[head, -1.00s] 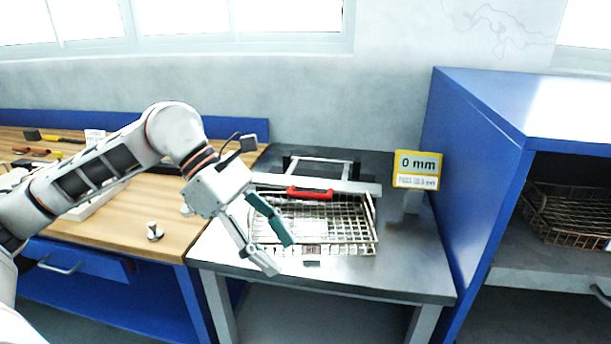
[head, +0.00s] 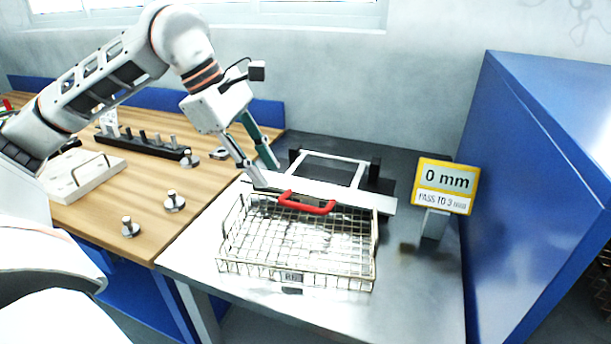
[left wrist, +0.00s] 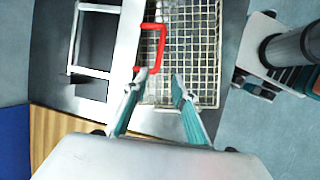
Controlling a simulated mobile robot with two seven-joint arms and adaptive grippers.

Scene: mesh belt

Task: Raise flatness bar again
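The flatness bar (head: 350,193) is a pale flat bar with a red handle (head: 307,203). It lies across the back part of a wire mesh basket (head: 297,270) on the grey metal table. My left gripper (head: 268,176) is above the bar's left end, left of and behind the red handle. In the left wrist view its fingers (left wrist: 154,84) are apart and empty, with the red handle (left wrist: 158,50) just beyond the tips. A yellow-edged display (head: 446,184) reads 0 mm. My right gripper does not show clearly in the head view.
A grey frame (head: 333,167) stands behind the bar. A blue cabinet (head: 540,190) closes off the right side. The wooden bench (head: 110,205) at left holds several metal pegs and a white block. The metal table (head: 425,290) is clear at front right.

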